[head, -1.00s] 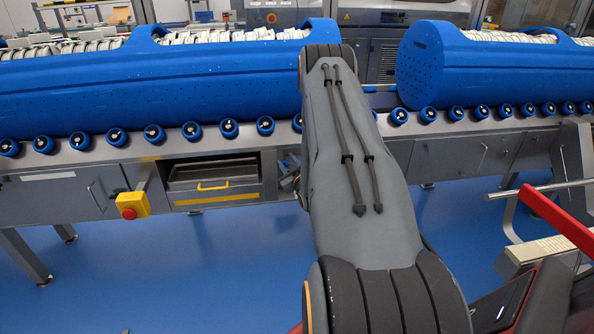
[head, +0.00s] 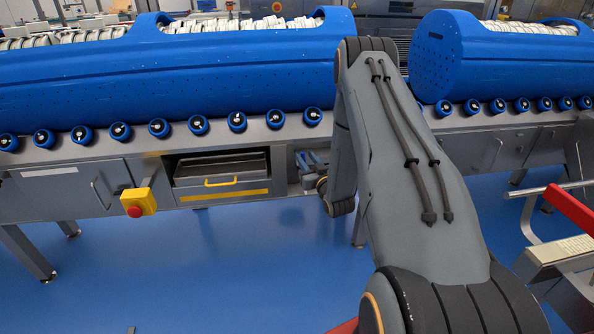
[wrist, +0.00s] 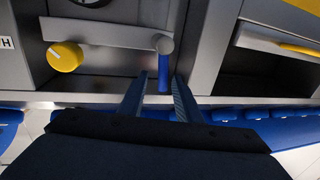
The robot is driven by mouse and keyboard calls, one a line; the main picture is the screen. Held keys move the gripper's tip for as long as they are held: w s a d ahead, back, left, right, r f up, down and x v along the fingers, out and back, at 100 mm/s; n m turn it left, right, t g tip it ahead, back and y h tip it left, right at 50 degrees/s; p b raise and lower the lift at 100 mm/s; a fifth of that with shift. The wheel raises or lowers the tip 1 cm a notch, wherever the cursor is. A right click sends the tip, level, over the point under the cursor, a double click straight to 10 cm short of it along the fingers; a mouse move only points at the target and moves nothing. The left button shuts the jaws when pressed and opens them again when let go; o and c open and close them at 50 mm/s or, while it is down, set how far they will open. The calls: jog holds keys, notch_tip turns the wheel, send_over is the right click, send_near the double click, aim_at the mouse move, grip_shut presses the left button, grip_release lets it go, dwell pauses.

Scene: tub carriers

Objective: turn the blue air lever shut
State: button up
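The blue air lever (wrist: 163,78) hangs from a round grey hub (wrist: 163,44) on the panel in the wrist view, pointing toward the bottom of that picture. My gripper (wrist: 160,75) is open, with one finger on each side of the lever in that picture. I cannot tell whether either finger touches it. In the head view small blue shapes (head: 312,158) show in the recess beside the drawer, too small to tell lever from finger. My arm hides part of that area.
A yellow knob (wrist: 65,56) sits left of the lever in the wrist view. A drawer with a yellow handle (head: 221,181) and a yellow box with a red button (head: 135,210) are on the bench front. Blue tubs (head: 180,75) lie above on rollers. The blue floor in front is clear.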

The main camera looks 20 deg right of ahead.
jog(key=s, duration=0.6)
jog(key=s+a+r+g+p, duration=0.1)
jog(key=a+r+g+p, duration=0.2)
jog(key=a+r+g, duration=0.4)
jog(key=s+a+r+g+p, duration=0.1)
jog(key=s+a+r+g, duration=0.1)
jog(key=s, duration=0.3)
jog(key=s+a+r+g, duration=0.2)
jog(key=s+a+r, duration=0.1)
jog(key=s+a, duration=0.1)
jog(key=s+a+r+g+y+p, duration=0.1)
jog(key=s+a+r, duration=0.1)
jog(key=s, duration=0.4)
jog(key=shift+s+a+r+n+g+p, duration=0.2)
jog(key=shift+s+a+n+g+p, duration=0.15)
jog(key=shift+a, duration=0.2)
jog(key=shift+c, duration=0.4)
